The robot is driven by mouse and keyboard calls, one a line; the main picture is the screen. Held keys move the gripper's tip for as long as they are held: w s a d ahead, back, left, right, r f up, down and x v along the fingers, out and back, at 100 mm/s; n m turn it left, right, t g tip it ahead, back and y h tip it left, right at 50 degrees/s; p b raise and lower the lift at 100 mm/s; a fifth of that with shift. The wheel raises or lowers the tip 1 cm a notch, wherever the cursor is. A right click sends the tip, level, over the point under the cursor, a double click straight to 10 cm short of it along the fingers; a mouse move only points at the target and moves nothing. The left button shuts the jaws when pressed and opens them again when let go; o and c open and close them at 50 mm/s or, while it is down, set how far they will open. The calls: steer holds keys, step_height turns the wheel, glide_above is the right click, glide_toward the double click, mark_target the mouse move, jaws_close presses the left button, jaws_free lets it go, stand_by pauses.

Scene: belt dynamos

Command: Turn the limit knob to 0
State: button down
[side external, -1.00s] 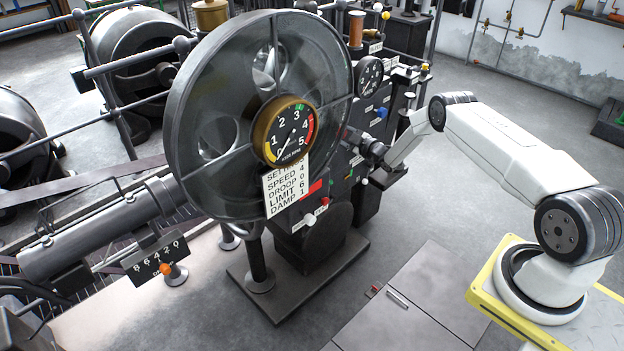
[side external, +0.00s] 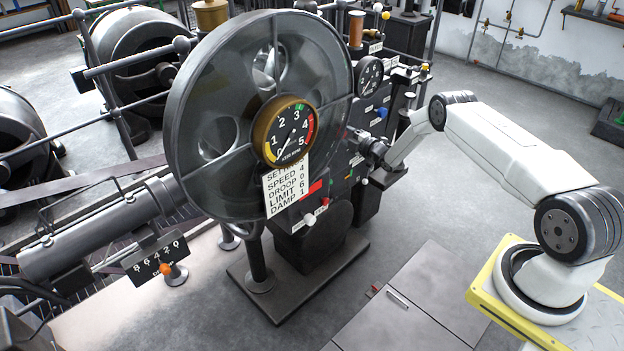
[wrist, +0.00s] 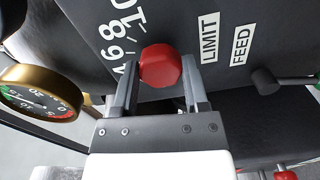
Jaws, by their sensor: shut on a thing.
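The red knob (wrist: 160,65) sits on the dark panel beside a white number scale (wrist: 118,30), with 4, 6, 8 and 10 readable. A LIMIT label (wrist: 209,37) is to its right. My gripper (wrist: 159,80) is shut on the red knob, one finger on each side, in the wrist view. The knob's pointer mark and the low end of the scale are not visible. In the side view my gripper (side external: 370,149) reaches the panel from the right, and the knob cannot be made out there.
A FEED label (wrist: 242,45) and a dark lever (wrist: 265,80) lie right of the knob. A brass-rimmed gauge (wrist: 38,95) is at the left. A large flywheel (side external: 215,70) stands left of the panel. A settings card (side external: 285,190) appears to read LIMIT 6.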

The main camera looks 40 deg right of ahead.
stand_by(0.3)
steer(key=shift+c, duration=0.5)
jaws_free()
steer(key=shift+s, duration=0.15)
steer(key=s, duration=0.7)
steer(key=shift+s, duration=0.25)
steer(key=shift+w, duration=0.1)
